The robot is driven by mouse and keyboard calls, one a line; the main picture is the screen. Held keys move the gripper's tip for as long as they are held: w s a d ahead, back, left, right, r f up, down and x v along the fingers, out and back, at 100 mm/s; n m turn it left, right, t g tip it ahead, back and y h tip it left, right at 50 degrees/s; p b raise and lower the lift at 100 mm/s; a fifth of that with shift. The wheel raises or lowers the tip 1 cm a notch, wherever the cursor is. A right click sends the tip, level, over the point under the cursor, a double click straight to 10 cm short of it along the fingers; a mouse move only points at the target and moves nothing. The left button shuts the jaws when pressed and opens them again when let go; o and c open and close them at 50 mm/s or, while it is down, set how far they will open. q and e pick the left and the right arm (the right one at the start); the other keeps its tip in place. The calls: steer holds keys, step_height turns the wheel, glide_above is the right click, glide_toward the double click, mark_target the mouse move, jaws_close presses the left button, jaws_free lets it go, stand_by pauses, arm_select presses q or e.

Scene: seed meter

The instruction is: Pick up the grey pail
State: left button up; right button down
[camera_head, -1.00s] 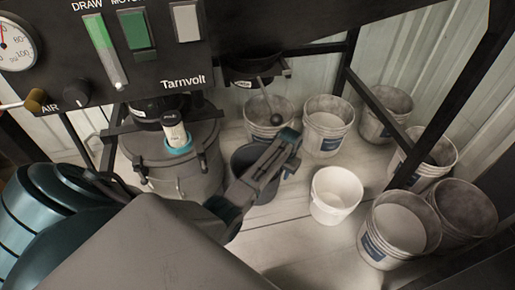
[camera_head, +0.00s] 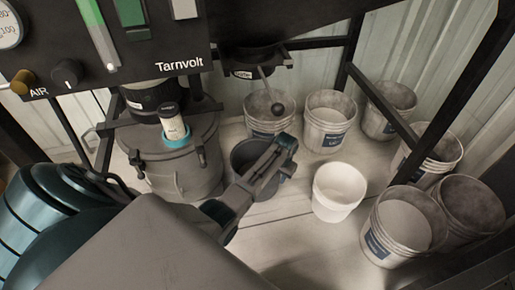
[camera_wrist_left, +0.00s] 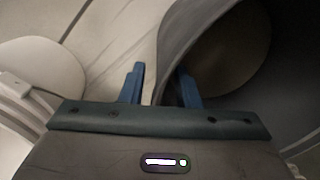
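The dark grey pail (camera_head: 246,153) stands on the floor in the head view, partly hidden behind my left gripper (camera_head: 284,152). It also shows large at the right of the left wrist view (camera_wrist_left: 291,75), with its mouth and inside in sight. In that view my left gripper (camera_wrist_left: 160,86) has its two blue fingers apart. The pail's wall runs between them, with one finger on the outer side and the other over the inside. A gap shows beside the wall, so the fingers do not look closed on it. My right gripper is in neither view.
A white pail (camera_head: 339,187) stands to the right of the grey one. Several labelled buckets (camera_head: 328,122) stand behind and right. A lidded grey drum (camera_head: 172,165) is at left, under the Tarnvolt panel (camera_head: 140,85). Dark frame posts (camera_head: 425,158) cross the right side.

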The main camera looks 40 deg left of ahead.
arm_select(q)
jaws_close()
steer(key=shift+r, duration=0.1)
stand_by(1.3)
